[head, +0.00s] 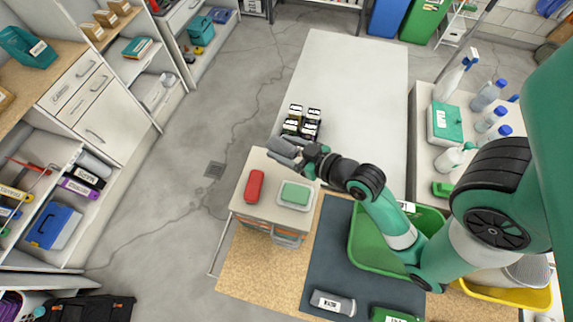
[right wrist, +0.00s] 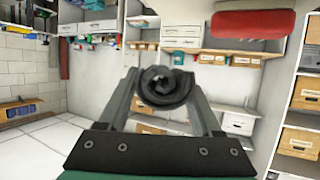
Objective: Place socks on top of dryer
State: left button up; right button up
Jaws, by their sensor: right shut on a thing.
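My right gripper (head: 303,160) is shut on a dark grey rolled bundle, which looks like rolled socks (head: 282,147). In the right wrist view the spiral end of the rolled socks (right wrist: 165,87) shows between the two fingers. The bundle is over or near the far edge of a small beige cabinet (head: 271,182); its height above the top is hard to judge. On that cabinet lie a red object (head: 254,186) and a green block in a white tray (head: 294,194). No dryer can be clearly made out. My left gripper is not in view.
Several dark, white-labelled items (head: 303,122) stand on the long pale table (head: 350,80) just beyond the gripper. A green bin (head: 362,252) is beside my right arm. Bottles (head: 490,95) stand at the right. Grey floor is open at the left.

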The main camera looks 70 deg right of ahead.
notch_tip(320, 180, down, 4)
jog(key=shift+r+b, duration=0.15)
jog(key=shift+b, duration=0.5)
jog(key=shift+f+b, duration=0.35)
jog(key=shift+f, duration=1.8)
jog(key=shift+f, duration=0.15)
jog(key=o, duration=1.4)
jog(key=shift+c, duration=0.2)
